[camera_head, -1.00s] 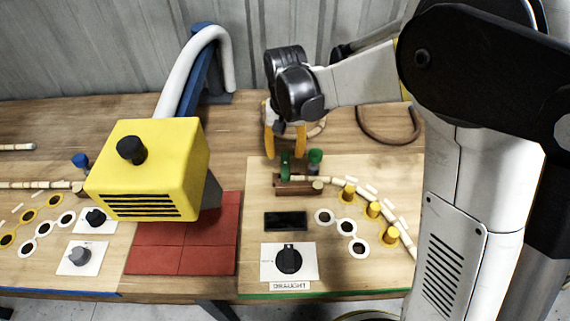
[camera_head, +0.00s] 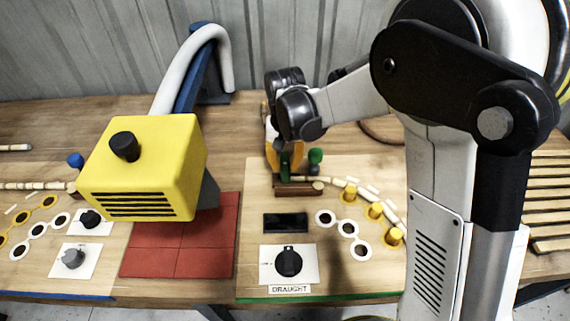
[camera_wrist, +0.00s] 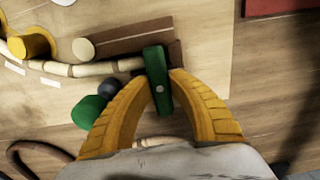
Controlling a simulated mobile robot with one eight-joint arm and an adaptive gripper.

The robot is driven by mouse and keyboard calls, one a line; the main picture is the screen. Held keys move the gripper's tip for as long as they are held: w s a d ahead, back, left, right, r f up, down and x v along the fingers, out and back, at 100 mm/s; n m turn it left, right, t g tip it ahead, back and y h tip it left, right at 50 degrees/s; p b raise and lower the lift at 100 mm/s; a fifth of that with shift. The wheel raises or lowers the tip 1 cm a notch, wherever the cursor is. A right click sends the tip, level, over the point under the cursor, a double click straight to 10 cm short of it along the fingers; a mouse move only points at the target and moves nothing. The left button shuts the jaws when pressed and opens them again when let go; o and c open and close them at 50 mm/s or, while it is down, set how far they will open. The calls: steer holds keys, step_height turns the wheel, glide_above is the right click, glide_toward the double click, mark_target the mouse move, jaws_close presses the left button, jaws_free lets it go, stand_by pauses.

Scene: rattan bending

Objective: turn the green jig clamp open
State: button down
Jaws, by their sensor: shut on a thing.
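In the wrist view the yellow fingers of my gripper (camera_wrist: 160,92) close around the lever from both sides. A rattan rod (camera_wrist: 95,69) runs beside the block, past the clamp. A green knob (camera_wrist: 90,112) stands beside the left finger. In the head view my gripper (camera_head: 284,165) reaches down over the block, and its fingers partly hide the clamp; the green knob (camera_head: 316,157) shows to the right.
Yellow pegs (camera_head: 375,211) line the rod's curve at the right. A yellow machine head (camera_head: 145,165) overhangs red tiles (camera_head: 170,262) on the left. A black dial (camera_head: 288,262) and a dark display (camera_head: 286,223) sit in front of the block.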

steer(key=shift+n, duration=0.3)
steer(key=n, duration=0.3)
steer(key=shift+n+p, duration=0.3)
steer(key=n, duration=0.4)
steer(key=shift+n, duration=0.3)
steer(key=n, duration=0.4)
steer(key=shift+p, duration=0.35)
steer(key=shift+n, duration=2.5)
steer(key=c, duration=1.2)
jaws_free()
